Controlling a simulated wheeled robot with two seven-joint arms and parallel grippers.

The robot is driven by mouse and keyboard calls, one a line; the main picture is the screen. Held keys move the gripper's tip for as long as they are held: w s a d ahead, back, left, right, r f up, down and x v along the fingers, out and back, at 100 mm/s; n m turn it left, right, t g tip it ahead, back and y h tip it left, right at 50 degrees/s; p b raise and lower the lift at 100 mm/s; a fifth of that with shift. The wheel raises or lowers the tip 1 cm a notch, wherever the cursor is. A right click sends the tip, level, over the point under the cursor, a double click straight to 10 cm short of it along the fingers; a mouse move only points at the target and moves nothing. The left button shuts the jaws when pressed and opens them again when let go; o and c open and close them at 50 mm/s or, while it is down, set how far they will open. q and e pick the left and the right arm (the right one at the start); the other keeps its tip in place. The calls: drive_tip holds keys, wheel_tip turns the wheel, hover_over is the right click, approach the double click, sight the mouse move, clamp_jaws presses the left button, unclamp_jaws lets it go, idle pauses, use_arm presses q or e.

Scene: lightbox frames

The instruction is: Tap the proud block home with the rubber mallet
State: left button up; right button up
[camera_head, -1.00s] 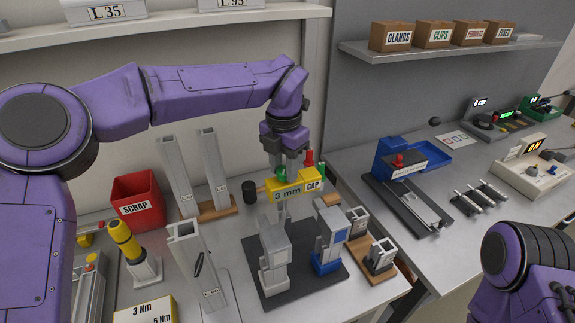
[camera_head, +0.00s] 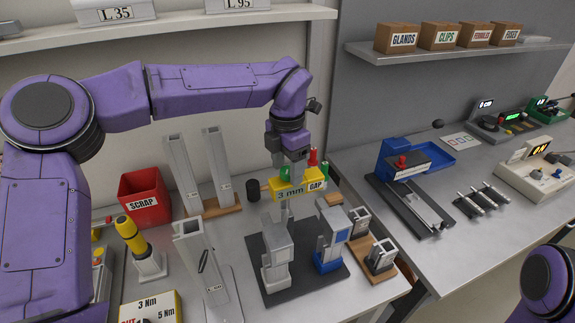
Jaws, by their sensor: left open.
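The mallet appears to lie at the back of the left bench: its black head (camera_head: 253,190) shows, and its handle runs right behind the yellow 3 mm gap piece (camera_head: 292,189). My left gripper (camera_head: 293,172) is open, pointing down at this yellow piece; I cannot tell whether it touches it. Below, a dark mat (camera_head: 300,287) carries a grey fixture (camera_head: 277,258) and a fixture with a blue base (camera_head: 330,240). I cannot tell which block stands proud. My right gripper is out of view; only part of my right arm shows at lower right.
Tall grey profiles stand on a wooden base (camera_head: 222,210) behind, beside a red scrap bin (camera_head: 144,198). A leaning profile (camera_head: 200,262) and a yellow-handled tool (camera_head: 131,235) stand at left front. Small grey pieces sit on a wooden board (camera_head: 372,258) at right.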

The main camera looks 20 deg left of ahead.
use_arm(q)
wheel_tip(320, 180, up, 10)
drive_tip(key=b, duration=0.1)
drive_tip(key=shift+r, duration=0.25)
idle(0.4)
